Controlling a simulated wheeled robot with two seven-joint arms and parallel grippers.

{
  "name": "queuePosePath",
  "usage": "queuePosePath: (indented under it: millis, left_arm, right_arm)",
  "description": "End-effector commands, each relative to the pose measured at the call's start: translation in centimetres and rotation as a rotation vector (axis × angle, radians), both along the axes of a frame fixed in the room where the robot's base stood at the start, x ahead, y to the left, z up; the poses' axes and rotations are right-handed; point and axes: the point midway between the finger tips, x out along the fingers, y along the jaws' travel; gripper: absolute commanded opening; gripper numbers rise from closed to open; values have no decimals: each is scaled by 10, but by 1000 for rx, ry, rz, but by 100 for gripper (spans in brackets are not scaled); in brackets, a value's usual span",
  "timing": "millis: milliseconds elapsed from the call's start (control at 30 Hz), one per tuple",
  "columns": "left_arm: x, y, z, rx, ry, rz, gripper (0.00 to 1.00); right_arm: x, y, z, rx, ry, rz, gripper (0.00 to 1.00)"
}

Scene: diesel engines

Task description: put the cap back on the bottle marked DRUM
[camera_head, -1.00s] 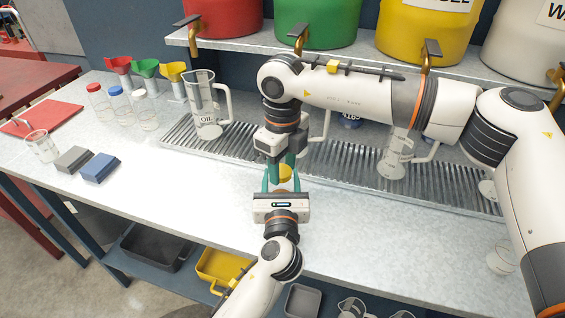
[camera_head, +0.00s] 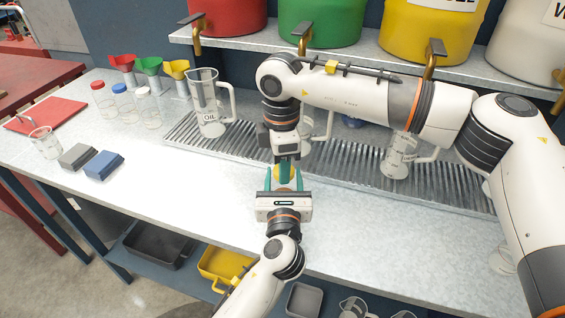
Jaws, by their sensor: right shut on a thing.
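A yellow cap (camera_head: 279,171) shows in part between the fingers of my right gripper (camera_head: 285,174), which points down from above and is shut on it. My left gripper (camera_head: 284,182) reaches in from the front, its two teal fingers standing apart on either side below the cap. The body of a bottle at this spot is hidden by the grippers, so I see no DRUM marking and cannot tell whether the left fingers touch a bottle or whether the cap sits on one.
Bottles with red (camera_head: 97,85), blue (camera_head: 118,88) and white (camera_head: 142,92) caps stand at the left. The OIL jug (camera_head: 211,108) stands on the grated tray (camera_head: 340,170) behind. Grey (camera_head: 75,155) and blue (camera_head: 103,165) blocks lie front left. The bench between is clear.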

Motion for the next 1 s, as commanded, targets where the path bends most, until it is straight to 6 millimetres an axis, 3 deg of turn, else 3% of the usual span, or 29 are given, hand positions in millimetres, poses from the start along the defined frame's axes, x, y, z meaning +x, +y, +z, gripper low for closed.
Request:
queuePosePath:
  millis: [100,233,600,633,767,1000]
  left_arm:
    - [0,0,-1,1,2,-1,0]
    - [0,-1,-1,1,2,-1,0]
    - [-1,-1,-1,1,2,-1,0]
    - [-1,-1,-1,1,2,-1,0]
    - [-1,0,-1,1,3,-1,0]
    - [0,0,-1,1,3,-1,0]
  right_arm:
    - [2,0,1,1,-4,-244,23]
    - [3,0,1,2,-4,-413,23]
    - [4,-1,1,2,-5,-475,22]
    - [4,-1,1,2,-5,-475,45]
    - [3,-1,1,1,-4,-474,65]
    - [3,-1,0,1,-2,-472,65]
